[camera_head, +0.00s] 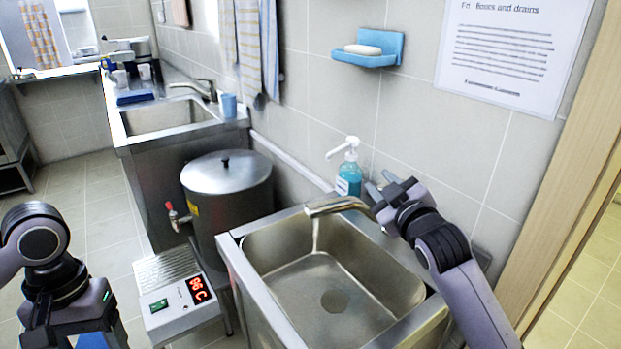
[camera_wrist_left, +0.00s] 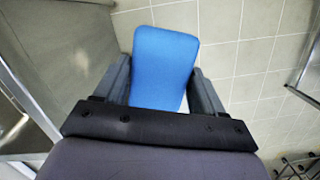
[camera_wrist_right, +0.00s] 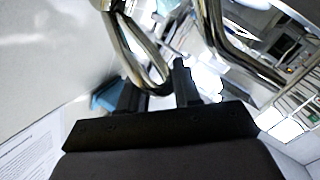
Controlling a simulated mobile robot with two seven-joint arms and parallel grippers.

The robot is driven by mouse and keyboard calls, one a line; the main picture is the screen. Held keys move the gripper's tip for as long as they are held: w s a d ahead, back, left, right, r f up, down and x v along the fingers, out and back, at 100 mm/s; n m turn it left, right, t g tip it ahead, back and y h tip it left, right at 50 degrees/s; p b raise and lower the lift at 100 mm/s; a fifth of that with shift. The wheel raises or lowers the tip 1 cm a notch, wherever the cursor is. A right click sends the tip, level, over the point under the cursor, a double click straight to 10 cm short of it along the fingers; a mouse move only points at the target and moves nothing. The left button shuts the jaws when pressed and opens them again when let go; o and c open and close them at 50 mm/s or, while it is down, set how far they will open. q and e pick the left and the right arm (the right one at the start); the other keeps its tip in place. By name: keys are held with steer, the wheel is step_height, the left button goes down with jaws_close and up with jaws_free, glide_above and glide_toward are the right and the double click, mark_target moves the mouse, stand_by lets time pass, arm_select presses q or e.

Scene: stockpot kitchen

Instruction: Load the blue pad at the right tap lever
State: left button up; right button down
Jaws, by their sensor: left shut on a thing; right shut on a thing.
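The blue pad (camera_wrist_left: 166,62) is held between the two fingers of my left gripper (camera_wrist_left: 160,88). In the head view only a blue bit of it (camera_head: 92,340) shows below my left gripper (camera_head: 75,318), at the lower left, well away from the sink. My right gripper (camera_head: 384,192) is at the base of the right tap (camera_head: 338,205), shut on a part of it. In the right wrist view chrome tap metal (camera_wrist_right: 138,50) passes between the fingers of my right gripper (camera_wrist_right: 156,88); the lever is mostly hidden. Water (camera_head: 316,235) seems to run from the spout.
The right sink (camera_head: 290,285) lies below the tap. A soap pump bottle (camera_head: 348,178) stands behind the tap. A lidded stockpot (camera_head: 228,185) and a box with a red display (camera_head: 182,308) are left of the sink. Open floor (camera_head: 110,240) lies farther left.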

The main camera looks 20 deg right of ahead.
steer(key=c, duration=0.9)
jaws_free()
steer(key=s, duration=1.2)
steer(key=shift+a+r+b, duration=0.1)
steer(key=shift+r+b, duration=0.25)
